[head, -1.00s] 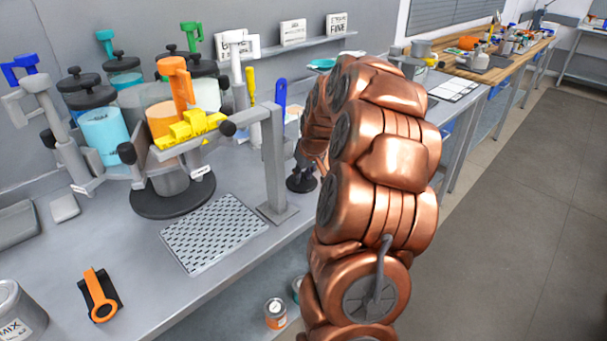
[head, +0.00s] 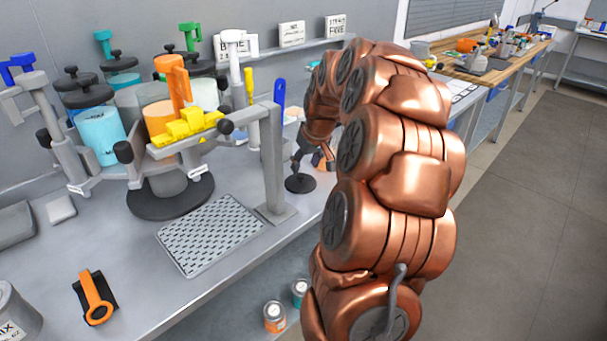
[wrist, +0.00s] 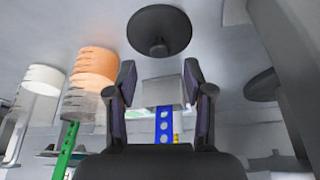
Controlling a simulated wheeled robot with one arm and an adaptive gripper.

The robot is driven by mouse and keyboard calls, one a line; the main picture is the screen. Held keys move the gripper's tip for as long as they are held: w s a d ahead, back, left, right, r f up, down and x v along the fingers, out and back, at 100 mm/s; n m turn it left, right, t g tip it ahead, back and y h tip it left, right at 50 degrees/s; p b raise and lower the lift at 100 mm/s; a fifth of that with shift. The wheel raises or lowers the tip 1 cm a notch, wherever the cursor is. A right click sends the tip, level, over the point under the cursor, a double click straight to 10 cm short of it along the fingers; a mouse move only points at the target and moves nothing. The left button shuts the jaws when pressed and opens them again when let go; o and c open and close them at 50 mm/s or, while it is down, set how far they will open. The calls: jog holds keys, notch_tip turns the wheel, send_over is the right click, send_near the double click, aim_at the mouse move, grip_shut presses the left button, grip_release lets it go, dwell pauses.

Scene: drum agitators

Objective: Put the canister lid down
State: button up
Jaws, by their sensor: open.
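The canister lid (head: 300,184) is a dark round disc lying flat on the grey bench, right of the grey post. It also shows at the top of the wrist view (wrist: 160,22), with its knob toward the camera. My gripper (wrist: 160,80) is open, its two dark fingers spread with nothing between them. The lid is beyond the fingertips, apart from them. In the head view my gripper is partly hidden by my copper arm, close to the lid.
The agitator stand with the orange clamp (head: 175,85) and several canisters fills the back left. A perforated mat (head: 210,235) lies in front of it. An orange-handled tool (head: 97,297) lies front left. Two small cans (head: 275,317) stand on the lower shelf. A second dark disc (wrist: 262,85) shows at right.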

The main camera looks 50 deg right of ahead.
jog(key=b+v, duration=0.1)
jog(key=v, duration=0.5)
dwell(0.5)
